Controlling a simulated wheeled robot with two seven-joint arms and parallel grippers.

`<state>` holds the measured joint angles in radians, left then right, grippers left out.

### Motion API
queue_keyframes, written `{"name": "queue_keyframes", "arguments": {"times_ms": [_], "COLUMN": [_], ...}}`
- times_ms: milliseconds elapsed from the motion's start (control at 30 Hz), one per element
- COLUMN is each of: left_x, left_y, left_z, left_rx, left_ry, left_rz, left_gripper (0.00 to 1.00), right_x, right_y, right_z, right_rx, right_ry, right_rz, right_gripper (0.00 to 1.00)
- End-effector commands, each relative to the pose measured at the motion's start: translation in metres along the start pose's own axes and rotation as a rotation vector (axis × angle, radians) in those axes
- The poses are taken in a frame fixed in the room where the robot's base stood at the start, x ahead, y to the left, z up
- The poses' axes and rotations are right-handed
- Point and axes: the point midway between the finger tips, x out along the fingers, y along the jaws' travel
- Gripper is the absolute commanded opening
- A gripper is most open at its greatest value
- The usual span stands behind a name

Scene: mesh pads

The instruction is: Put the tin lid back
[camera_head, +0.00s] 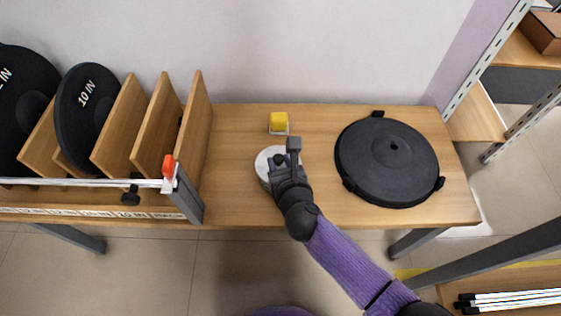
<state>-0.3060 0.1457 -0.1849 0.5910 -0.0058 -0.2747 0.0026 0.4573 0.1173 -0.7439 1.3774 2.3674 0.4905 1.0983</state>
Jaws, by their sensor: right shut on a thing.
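A round, pale grey-white tin (262,181) stands on the wooden bench, left of the bench's middle. Its pale top, which looks like the tin lid (264,159), is partly hidden by my right gripper (285,155). My right gripper reaches in from the lower right and is at the right part of the lid, shut on what appears to be the lid's dark knob. I cannot tell whether the lid sits flush on the tin or is slightly above it. My left gripper is not in view.
A yellow block on a small pale base (278,122) stands just behind the tin. A wooden divider rack (198,130) with black pads stands left. Bare bench (232,150) lies between rack and tin.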

Motion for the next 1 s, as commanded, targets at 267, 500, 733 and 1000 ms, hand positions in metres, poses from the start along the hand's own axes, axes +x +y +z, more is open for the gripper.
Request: {"name": "queue_keyframes", "arguments": {"times_ms": [267,500,733,1000], "left_x": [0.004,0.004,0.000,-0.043], "left_y": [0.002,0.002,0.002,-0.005], "left_z": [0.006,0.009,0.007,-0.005], "left_rx": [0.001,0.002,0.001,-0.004], "left_ry": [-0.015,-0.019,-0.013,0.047], "left_rz": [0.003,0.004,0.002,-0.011], "left_gripper": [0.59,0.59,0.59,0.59], "right_x": [0.003,0.003,0.001,-0.063], "right_y": [0.000,0.000,0.000,0.000], "right_z": [-0.007,-0.007,-0.001,0.011], "right_rx": [0.000,0.000,-0.001,0.000], "right_ry": [0.001,0.001,-0.001,-0.002], "right_rz": [0.000,0.000,-0.001,-0.001], "right_gripper": [0.42,0.71,0.71,0.71]}}
